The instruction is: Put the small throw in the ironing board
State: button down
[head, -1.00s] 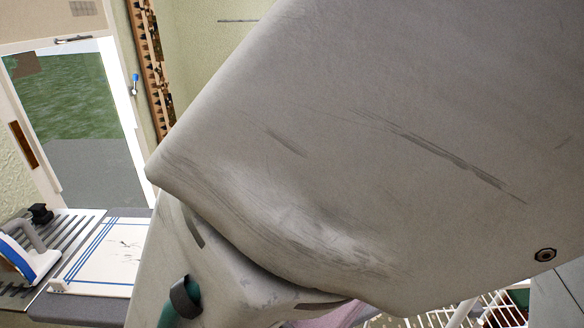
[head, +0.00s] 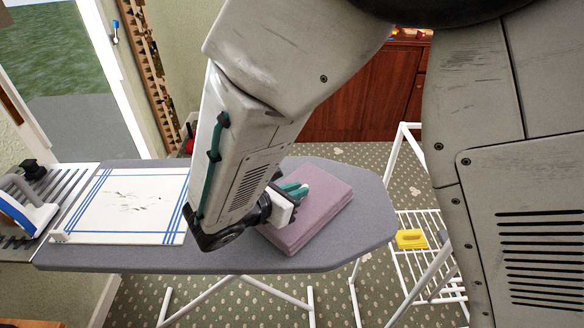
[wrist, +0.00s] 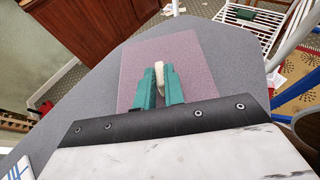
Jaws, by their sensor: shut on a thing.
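The small throw (head: 325,205) is a folded mauve-pink slab lying flat over the right part of the grey ironing board (head: 365,225). It also shows in the wrist view (wrist: 190,50), under and beyond my fingers. The exact pinch on the cloth is hidden. The throw appears to rest on the board (wrist: 225,65).
A white panel with blue stripes (head: 125,205) lies on the board's left part. An iron (head: 25,205) stands on a slatted rest at far left. A white wire rack (head: 425,225) with a yellow item (head: 410,239) stands right of the board. A wooden cabinet (head: 350,95) is behind.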

jog(key=shift+f, duration=0.3)
jog(key=c, duration=1.5)
grip_release()
jog(key=shift+f, duration=0.15)
